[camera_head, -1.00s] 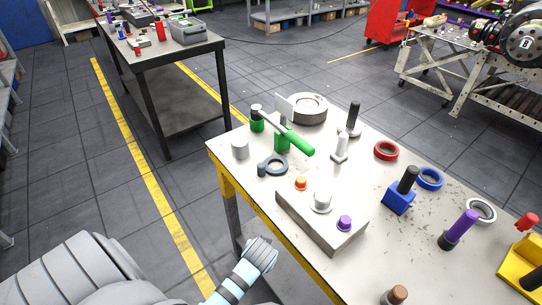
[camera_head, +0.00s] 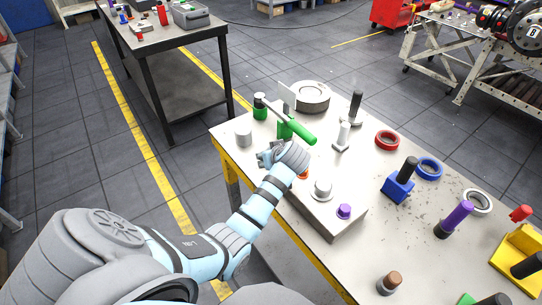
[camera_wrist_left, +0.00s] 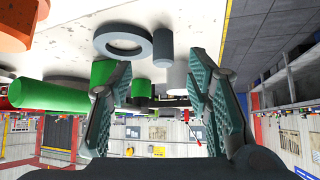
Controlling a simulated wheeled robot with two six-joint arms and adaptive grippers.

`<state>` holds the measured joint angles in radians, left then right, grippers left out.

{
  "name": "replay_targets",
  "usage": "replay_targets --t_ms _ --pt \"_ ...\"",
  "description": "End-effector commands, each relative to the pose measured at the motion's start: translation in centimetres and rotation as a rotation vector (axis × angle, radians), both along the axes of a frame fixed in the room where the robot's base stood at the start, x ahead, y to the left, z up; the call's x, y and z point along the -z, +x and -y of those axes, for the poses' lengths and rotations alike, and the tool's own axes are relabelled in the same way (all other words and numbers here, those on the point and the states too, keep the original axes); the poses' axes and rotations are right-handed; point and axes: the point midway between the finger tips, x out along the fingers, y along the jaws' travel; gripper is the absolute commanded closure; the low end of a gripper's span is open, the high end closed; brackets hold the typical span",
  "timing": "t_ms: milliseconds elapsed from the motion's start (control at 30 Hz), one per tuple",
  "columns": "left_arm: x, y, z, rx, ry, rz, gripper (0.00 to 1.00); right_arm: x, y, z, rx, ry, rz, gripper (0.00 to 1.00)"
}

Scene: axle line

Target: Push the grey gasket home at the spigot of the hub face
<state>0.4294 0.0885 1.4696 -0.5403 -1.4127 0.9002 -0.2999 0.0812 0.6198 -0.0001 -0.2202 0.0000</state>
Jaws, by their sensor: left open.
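A long grey block (camera_head: 330,223) on the near side of the table carries an orange plug (camera_head: 303,174), a pale grey spigot (camera_head: 323,187) and a purple plug (camera_head: 344,211). A light grey ring (camera_head: 321,197) surrounds the spigot's base; I cannot tell how far down it sits. A dark grey ring (camera_wrist_left: 122,40) lies on the table in the left wrist view, a short grey cylinder (camera_wrist_left: 163,46) at its side. My left gripper (camera_head: 267,156) is over that area, hiding the ring in the head view. Its fingers (camera_wrist_left: 163,95) are open, with nothing between them. My right gripper is out of view.
Red (camera_head: 387,140), blue (camera_head: 429,168) and grey (camera_head: 478,202) rings lie to the right, among upright pegs.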

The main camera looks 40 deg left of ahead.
Motion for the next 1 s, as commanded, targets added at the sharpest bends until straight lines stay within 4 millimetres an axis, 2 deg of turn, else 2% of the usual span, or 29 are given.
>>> replay_targets --t_ms 133,233,300,567,667,867,1000 --pt "0.9 0.8 -1.5 -0.001 0.001 0.0 0.54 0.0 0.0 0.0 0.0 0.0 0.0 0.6" --pt "1.6 1.5 -3.4 -0.001 0.002 -0.001 0.54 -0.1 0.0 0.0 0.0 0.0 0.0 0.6" --pt "2.7 2.1 -4.1 -0.001 0.001 -0.002 0.54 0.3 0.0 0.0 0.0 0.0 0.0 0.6" --pt "3.3 2.5 -4.6 0.001 0.0 0.0 0.54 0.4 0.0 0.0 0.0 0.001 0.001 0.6" --pt "3.3 2.5 -4.5 0.001 0.0 0.0 0.67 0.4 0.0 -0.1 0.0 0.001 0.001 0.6" --pt "3.2 2.5 -4.5 0.001 0.0 0.0 0.99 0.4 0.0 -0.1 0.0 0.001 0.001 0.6" --pt "3.2 2.5 -4.5 0.001 0.0 0.0 1.0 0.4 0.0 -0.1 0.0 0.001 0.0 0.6"
